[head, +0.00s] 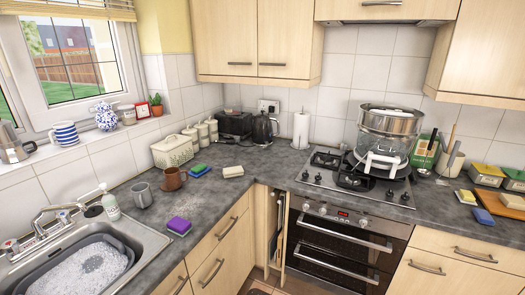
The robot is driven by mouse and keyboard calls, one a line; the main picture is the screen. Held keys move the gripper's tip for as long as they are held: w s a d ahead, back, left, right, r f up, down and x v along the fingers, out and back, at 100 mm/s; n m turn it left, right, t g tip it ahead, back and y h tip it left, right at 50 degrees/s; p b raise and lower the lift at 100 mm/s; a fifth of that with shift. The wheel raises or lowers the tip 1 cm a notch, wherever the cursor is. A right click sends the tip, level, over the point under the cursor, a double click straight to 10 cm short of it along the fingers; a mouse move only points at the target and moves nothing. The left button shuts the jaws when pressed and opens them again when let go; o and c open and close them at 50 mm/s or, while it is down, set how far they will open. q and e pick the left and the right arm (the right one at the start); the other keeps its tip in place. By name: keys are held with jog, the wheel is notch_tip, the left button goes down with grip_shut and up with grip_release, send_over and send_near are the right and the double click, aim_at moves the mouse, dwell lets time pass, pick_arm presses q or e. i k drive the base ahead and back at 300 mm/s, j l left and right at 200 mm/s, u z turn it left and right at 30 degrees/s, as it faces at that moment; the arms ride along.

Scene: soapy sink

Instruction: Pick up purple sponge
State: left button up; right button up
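A purple sponge (179,226) lies on the dark grey counter (215,200), to the right of the sink and near the counter's front edge. It looks like a small block with a darker lower layer. Nothing touches it or covers it. Neither of my grippers shows in the head view.
The sink (140,240) holds a grey basin of suds. A grey mug (142,195), a brown mug (173,179) and a soap bottle (110,204) stand behind the sponge. A green and blue sponge (199,170) and a cream block (233,171) lie farther back. The counter right of the sponge is clear.

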aim_at(180, 228)
jog(key=i+l+u, duration=0.3)
jog(key=i, duration=0.15)
jog(key=i+l+u, duration=0.3)
jog(key=i+l, duration=0.05)
jog(key=i, duration=0.05)
